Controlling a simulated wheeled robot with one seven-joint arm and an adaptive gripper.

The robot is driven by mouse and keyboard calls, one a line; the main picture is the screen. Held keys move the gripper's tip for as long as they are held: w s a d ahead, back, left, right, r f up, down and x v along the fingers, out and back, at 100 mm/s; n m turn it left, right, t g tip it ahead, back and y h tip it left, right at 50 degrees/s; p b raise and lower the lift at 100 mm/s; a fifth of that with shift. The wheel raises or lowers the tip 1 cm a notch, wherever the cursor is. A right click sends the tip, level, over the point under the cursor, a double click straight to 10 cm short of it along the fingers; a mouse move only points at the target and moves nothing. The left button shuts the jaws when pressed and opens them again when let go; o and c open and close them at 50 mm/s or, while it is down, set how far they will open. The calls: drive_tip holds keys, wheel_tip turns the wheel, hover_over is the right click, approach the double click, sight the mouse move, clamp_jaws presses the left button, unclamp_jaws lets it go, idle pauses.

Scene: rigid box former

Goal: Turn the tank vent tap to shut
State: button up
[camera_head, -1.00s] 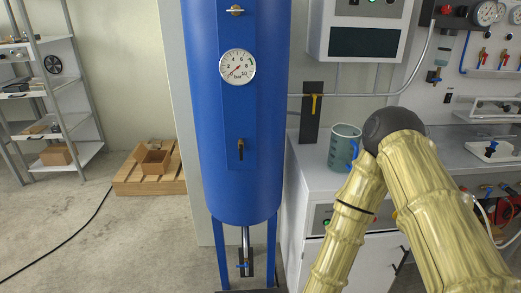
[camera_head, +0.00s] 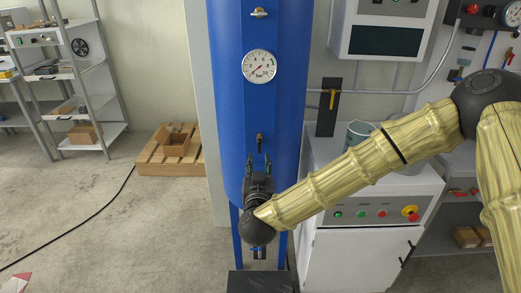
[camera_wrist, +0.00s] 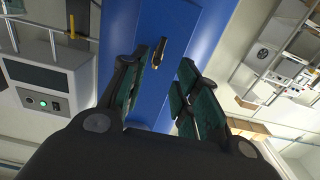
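The blue tank (camera_head: 225,100) carries a small tap with a dark upright handle (camera_head: 259,139) on its front, below the gauge. Another tap with a crosswise light handle (camera_head: 259,13) sits near the top of the picture. I cannot tell from the pictures which is the vent tap. My gripper (camera_head: 258,160) is open and empty just below the dark-handled tap, with its fingers pointing up. In the wrist view the dark handle (camera_wrist: 157,53) shows ahead, near the tip of the left finger. The fingers (camera_wrist: 174,58) stand apart, and no clear contact shows.
A round gauge (camera_head: 259,66) is on the tank above the dark-handled tap. A bench cabinet (camera_head: 345,250) with buttons and a jug (camera_head: 360,132) stands to the right.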

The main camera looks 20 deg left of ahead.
sight(260, 147)
drive_tip(key=x, duration=0.7)
drive_tip(key=shift+w+a+p, duration=0.15)
drive_tip(key=shift+w+p, duration=0.25)
